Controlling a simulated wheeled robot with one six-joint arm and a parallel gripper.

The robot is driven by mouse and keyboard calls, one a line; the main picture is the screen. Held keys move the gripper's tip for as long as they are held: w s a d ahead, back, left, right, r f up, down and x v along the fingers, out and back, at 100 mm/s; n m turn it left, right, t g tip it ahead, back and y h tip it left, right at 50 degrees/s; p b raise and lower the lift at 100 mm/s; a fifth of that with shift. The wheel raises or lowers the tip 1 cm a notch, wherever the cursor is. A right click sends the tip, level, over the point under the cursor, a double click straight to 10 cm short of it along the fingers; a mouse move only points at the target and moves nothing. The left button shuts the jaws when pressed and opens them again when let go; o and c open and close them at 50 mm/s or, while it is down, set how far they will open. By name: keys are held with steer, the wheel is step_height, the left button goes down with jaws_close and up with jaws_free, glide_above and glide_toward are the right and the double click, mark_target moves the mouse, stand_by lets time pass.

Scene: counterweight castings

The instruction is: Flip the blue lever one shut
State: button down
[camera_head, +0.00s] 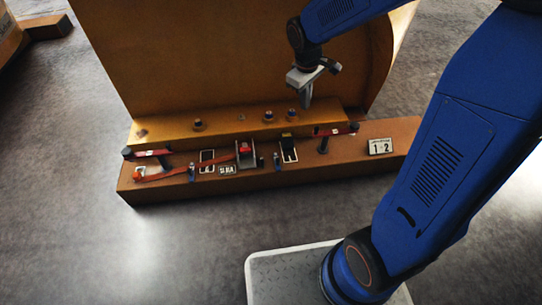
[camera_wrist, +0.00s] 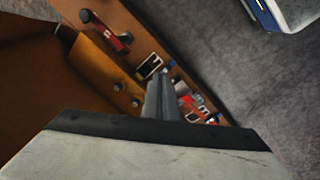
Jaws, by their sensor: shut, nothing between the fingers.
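Two small blue-topped levers stand on the front of the rust-brown base: one left of centre (camera_head: 191,172) and one right of centre (camera_head: 277,160). Which is the blue lever of the task, and how far each is tipped, I cannot tell. My gripper (camera_head: 306,100) is shut and empty, pointing down above the base's upper step, behind and right of the levers. Its fingers (camera_wrist: 165,90) hide part of the panel in the wrist view.
Red bar handles stand at right (camera_head: 335,131) and left (camera_head: 190,171). A tall ochre casting (camera_head: 210,60) rises behind. Floor in front is clear.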

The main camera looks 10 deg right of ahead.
steer(key=w+a+f+n+g, duration=0.1)
steer(key=w+a+f+n, duration=0.1)
steer(key=w+a+f, duration=0.3)
steer(key=w+a+f+n, duration=0.1)
steer(key=w+f, duration=0.2)
steer(key=f, duration=0.5)
steer(key=n+g+h, duration=0.1)
steer(key=n, duration=0.3)
glide_toward(277, 159)
step_height(277, 159, up, 2)
steer(key=w+a, duration=0.1)
steer(key=a, duration=0.2)
steer(key=shift+w+a, duration=0.1)
steer(key=shift+w, duration=0.1)
steer(key=shift+f, duration=0.1)
steer(key=f, duration=0.3)
steer(key=d+f, duration=0.1)
steer(key=f, duration=0.2)
steer(key=d+f, duration=0.1)
steer(key=f, duration=0.2)
steer(key=shift+s+d+f, duration=0.15)
steer(key=shift+s+f, duration=0.15)
steer(key=shift+s, duration=0.1)
